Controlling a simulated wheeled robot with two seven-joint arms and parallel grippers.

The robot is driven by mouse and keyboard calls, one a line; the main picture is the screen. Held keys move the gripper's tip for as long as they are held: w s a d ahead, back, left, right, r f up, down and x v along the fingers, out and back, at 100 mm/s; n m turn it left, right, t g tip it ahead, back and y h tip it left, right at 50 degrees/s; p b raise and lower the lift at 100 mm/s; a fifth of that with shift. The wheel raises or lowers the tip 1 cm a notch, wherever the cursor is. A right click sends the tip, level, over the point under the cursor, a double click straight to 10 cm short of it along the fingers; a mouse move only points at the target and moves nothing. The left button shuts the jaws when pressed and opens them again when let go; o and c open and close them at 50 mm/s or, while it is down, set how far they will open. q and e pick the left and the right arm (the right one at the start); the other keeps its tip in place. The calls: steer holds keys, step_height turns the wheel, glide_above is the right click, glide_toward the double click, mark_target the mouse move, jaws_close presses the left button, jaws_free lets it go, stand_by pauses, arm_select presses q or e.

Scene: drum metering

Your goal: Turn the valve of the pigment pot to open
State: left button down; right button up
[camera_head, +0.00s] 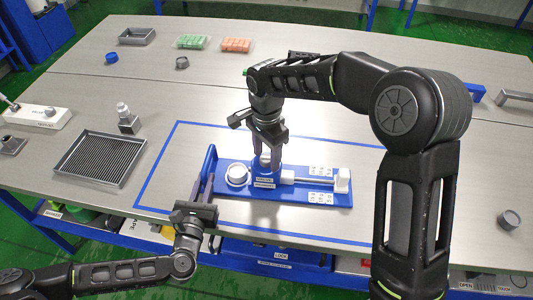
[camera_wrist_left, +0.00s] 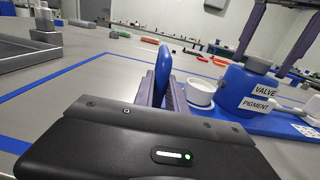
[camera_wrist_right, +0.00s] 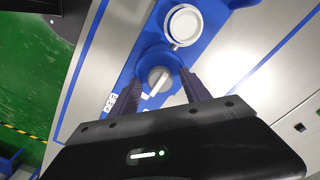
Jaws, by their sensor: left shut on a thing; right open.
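The blue pigment pot (camera_head: 268,171) stands on a blue base (camera_head: 235,192) and shows its VALVE and PIGMENT labels in the left wrist view (camera_wrist_left: 245,88). Its grey round valve with a white lever (camera_wrist_right: 158,80) is on top. My right gripper (camera_head: 267,154) points down over the pot, open, with one finger on each side of the valve; I cannot tell whether they touch it. My left gripper (camera_head: 207,184) is shut on the blue upright handle (camera_wrist_left: 163,65) at the left end of the base.
A white cup (camera_head: 237,174) sits on the base left of the pot, with a white slider rod (camera_head: 315,181) on the right. Blue tape frames the work area. A grey rack tray (camera_head: 100,158) lies left. Table space behind the base is clear.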

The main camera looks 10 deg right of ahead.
steer(key=shift+c, duration=0.5)
jaws_close()
